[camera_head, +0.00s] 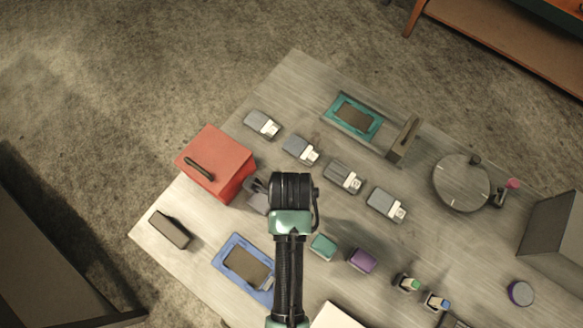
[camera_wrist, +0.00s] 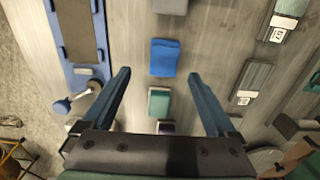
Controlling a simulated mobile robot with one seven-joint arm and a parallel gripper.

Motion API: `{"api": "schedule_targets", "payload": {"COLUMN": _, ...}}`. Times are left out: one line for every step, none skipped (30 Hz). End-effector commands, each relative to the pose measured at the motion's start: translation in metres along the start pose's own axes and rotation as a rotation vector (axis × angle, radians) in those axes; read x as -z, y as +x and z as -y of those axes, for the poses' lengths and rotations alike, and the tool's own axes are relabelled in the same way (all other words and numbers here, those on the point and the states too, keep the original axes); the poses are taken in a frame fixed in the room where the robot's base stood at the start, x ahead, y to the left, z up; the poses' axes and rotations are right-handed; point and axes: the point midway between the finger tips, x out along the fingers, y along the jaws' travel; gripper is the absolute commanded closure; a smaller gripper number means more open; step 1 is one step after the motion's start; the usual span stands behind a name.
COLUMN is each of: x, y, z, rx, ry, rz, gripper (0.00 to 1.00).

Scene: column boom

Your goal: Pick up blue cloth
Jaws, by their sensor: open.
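The blue cloth (camera_wrist: 164,57) is a small folded block on the grey table in the wrist view, just past the line between my fingertips. My gripper (camera_wrist: 160,76) is open and empty, one finger on each side of the cloth's row. A teal folded cloth (camera_wrist: 159,102) and a partly hidden purple one (camera_wrist: 165,128) lie in the same row, nearer my palm. In the head view the teal cloth (camera_head: 323,247) and purple cloth (camera_head: 362,260) show right of my arm. The blue cloth and my fingers are hidden by my arm there.
A blue tray (camera_head: 234,288) lies left of my arm, with a red box (camera_head: 216,163) and a dark block (camera_head: 170,230) beyond. Several grey labelled boxes (camera_head: 344,177) form a row behind. A teal tray (camera_head: 353,116) and round disc (camera_head: 461,182) stand farther right.

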Motion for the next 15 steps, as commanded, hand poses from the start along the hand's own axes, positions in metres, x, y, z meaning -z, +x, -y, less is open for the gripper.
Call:
{"api": "schedule_targets", "payload": {"x": 0.0, "y": 0.005, "z": 0.0, "rx": -0.001, "ry": 0.0, "rz": -0.001, "gripper": 0.07}}
{"api": "schedule_targets", "payload": {"x": 0.0, "y": 0.007, "z": 0.0, "rx": -0.001, "ry": -0.001, "rz": 0.0, "gripper": 0.07}}
{"api": "schedule_targets", "payload": {"x": 0.0, "y": 0.008, "z": 0.0, "rx": 0.0, "ry": -0.001, "rz": 0.0, "gripper": 0.07}}
{"api": "schedule_targets", "payload": {"x": 0.0, "y": 0.01, "z": 0.0, "rx": 0.0, "ry": -0.001, "rz": 0.001, "gripper": 0.07}}
{"api": "schedule_targets", "payload": {"x": 0.0, "y": 0.011, "z": 0.0, "rx": 0.001, "ry": -0.001, "rz": 0.001, "gripper": 0.07}}
{"api": "schedule_targets", "payload": {"x": 0.0, "y": 0.013, "z": 0.001, "rx": 0.0, "ry": -0.001, "rz": 0.0, "gripper": 0.07}}
{"api": "schedule_targets", "payload": {"x": -0.001, "y": 0.015, "z": 0.001, "rx": 0.0, "ry": -0.001, "rz": 0.0, "gripper": 0.07}}
{"api": "schedule_targets", "payload": {"x": -0.001, "y": 0.018, "z": 0.002, "rx": -0.001, "ry": -0.001, "rz": 0.0, "gripper": 0.07}}
{"api": "schedule_targets", "payload": {"x": -0.001, "y": 0.022, "z": 0.002, "rx": -0.001, "ry": -0.001, "rz": 0.0, "gripper": 0.07}}
{"api": "schedule_targets", "payload": {"x": -0.001, "y": 0.026, "z": 0.003, "rx": -0.001, "ry": -0.001, "rz": 0.0, "gripper": 0.07}}
{"api": "schedule_targets", "payload": {"x": -0.002, "y": 0.029, "z": 0.004, "rx": -0.001, "ry": -0.002, "rz": 0.0, "gripper": 0.07}}
{"api": "schedule_targets", "payload": {"x": -0.003, "y": 0.034, "z": 0.005, "rx": 0.0, "ry": -0.002, "rz": 0.0, "gripper": 0.07}}
{"api": "schedule_targets", "payload": {"x": -0.003, "y": 0.038, "z": 0.005, "rx": -0.001, "ry": -0.001, "rz": 0.0, "gripper": 0.07}}
{"api": "schedule_targets", "payload": {"x": -0.003, "y": 0.042, "z": 0.006, "rx": 0.0, "ry": -0.001, "rz": 0.0, "gripper": 0.07}}
{"api": "schedule_targets", "payload": {"x": -0.003, "y": 0.048, "z": 0.005, "rx": -0.001, "ry": -0.001, "rz": 0.0, "gripper": 0.07}}
